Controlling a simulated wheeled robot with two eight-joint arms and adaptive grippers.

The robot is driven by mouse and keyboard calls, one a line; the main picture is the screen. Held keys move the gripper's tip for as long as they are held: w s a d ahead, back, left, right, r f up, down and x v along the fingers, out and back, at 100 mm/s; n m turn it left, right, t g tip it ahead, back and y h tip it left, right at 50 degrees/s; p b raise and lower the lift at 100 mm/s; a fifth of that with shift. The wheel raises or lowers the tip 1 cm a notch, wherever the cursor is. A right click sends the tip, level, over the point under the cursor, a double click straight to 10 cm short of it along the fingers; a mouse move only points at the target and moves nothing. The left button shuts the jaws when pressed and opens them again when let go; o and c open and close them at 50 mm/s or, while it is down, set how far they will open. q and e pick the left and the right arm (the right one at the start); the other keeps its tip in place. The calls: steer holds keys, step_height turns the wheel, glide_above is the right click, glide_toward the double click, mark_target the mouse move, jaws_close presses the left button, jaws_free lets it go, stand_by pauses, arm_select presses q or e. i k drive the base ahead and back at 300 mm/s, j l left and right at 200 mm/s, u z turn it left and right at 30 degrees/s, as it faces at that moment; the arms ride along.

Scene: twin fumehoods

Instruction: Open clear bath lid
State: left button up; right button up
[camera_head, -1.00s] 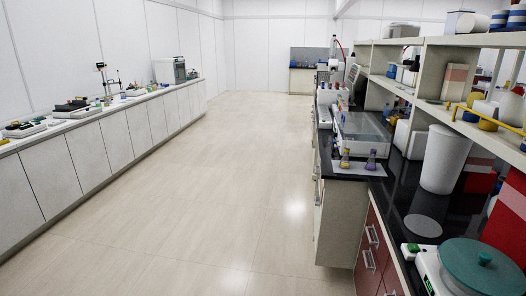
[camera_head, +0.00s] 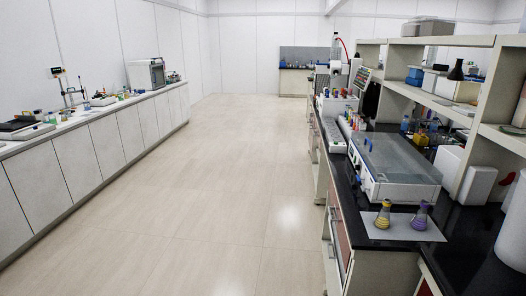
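A bath with a flat clear lid (camera_head: 399,157) stands on the black bench at right. The lid looks closed over its white body (camera_head: 405,191). A small dark blue part sits at the lid's left edge. A yellow flask (camera_head: 382,217) and a purple flask (camera_head: 419,217) stand on a white mat (camera_head: 400,234) in front of the bath. Neither of my grippers shows in the view.
The black benchtop (camera_head: 468,233) continues at right under open shelves (camera_head: 458,116). A white container (camera_head: 514,235) stands at the right edge. Another long bench (camera_head: 95,137) runs along the left wall. The floor (camera_head: 215,200) between the benches is clear.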

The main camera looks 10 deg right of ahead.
mark_target(393, 139)
steer(key=i+z, duration=0.2)
steer(key=i, duration=0.25)
steer(key=i+j+z, duration=0.15)
steer(key=i, duration=0.3)
steer(key=i+j+z, duration=0.15)
steer(key=i+z, duration=0.3)
steer(key=i+j+z, duration=0.25)
steer(key=z, duration=0.2)
steer(key=i+j+z, duration=0.25)
steer(key=j+z, duration=0.2)
